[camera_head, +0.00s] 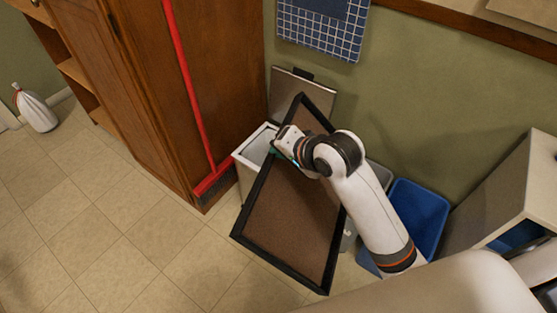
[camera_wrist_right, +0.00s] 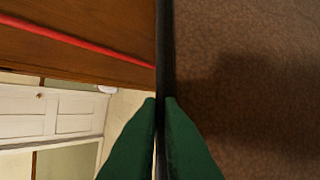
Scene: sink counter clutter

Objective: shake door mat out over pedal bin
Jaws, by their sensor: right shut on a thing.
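The door mat (camera_head: 290,215) is brown with a black border. It hangs tilted in front of the pedal bin, held up off the floor. My right gripper (camera_head: 280,150) is shut on the mat's black edge. In the right wrist view the green fingers (camera_wrist_right: 162,105) pinch the dark border, with the brown mat face (camera_wrist_right: 245,80) to the right. The pedal bin (camera_head: 257,146) is white with its grey lid (camera_head: 302,85) raised against the wall. The mat hides much of the bin's front and part of its opening. My left gripper is not in view.
A red broom (camera_head: 186,85) leans on the wooden cabinet (camera_head: 130,90) left of the bin. A blue bin (camera_head: 416,212) stands to the right, partly behind my arm. A white bag or bottle (camera_head: 36,110) sits far left. Tiled floor (camera_head: 120,245) at lower left is clear.

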